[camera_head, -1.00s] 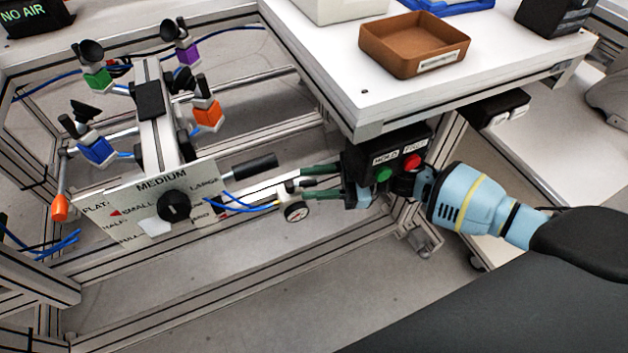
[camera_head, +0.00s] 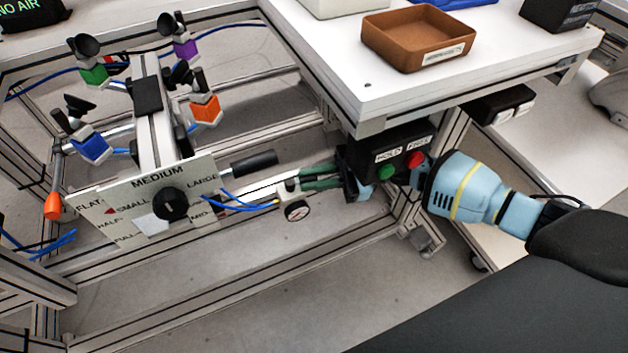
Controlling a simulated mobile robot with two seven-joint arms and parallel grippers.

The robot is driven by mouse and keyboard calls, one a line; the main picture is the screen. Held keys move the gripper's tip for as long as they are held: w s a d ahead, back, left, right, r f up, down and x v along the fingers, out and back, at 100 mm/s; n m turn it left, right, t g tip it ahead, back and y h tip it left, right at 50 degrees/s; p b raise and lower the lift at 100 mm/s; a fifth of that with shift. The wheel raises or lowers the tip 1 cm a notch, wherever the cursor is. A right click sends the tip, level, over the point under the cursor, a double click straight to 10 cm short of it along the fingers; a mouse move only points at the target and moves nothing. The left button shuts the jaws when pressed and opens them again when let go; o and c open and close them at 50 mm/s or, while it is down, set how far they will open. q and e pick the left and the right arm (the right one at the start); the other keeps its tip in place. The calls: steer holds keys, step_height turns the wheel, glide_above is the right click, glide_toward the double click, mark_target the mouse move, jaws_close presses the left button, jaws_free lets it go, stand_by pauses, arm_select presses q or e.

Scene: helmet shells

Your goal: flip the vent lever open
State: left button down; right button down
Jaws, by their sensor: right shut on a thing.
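My right gripper (camera_head: 308,178) reaches in from the right, below the table, with its green fingers pointing left. The fingers are close together and shut at a small pale valve block (camera_head: 287,188) that sits just above a round pressure gauge (camera_head: 294,210). The vent lever appears to be the small part between the fingertips; it is mostly hidden by them, and I cannot tell its angle. Blue hoses (camera_head: 235,203) run left from the valve. My left gripper is not in view.
A white panel (camera_head: 125,212) with a black knob (camera_head: 170,204) stands left of the valve. The box with green and red buttons (camera_head: 385,152) and the table edge (camera_head: 455,88) are near my right arm.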

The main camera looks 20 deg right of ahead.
steer(key=shift+w+n+g+b, duration=0.15)
steer(key=shift+n+g+b, duration=0.15)
steer(key=shift+n+g, duration=0.1)
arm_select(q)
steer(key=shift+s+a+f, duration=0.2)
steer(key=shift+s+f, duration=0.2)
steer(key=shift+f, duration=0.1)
arm_select(e)
steer(key=c, duration=1.4)
jaws_free()
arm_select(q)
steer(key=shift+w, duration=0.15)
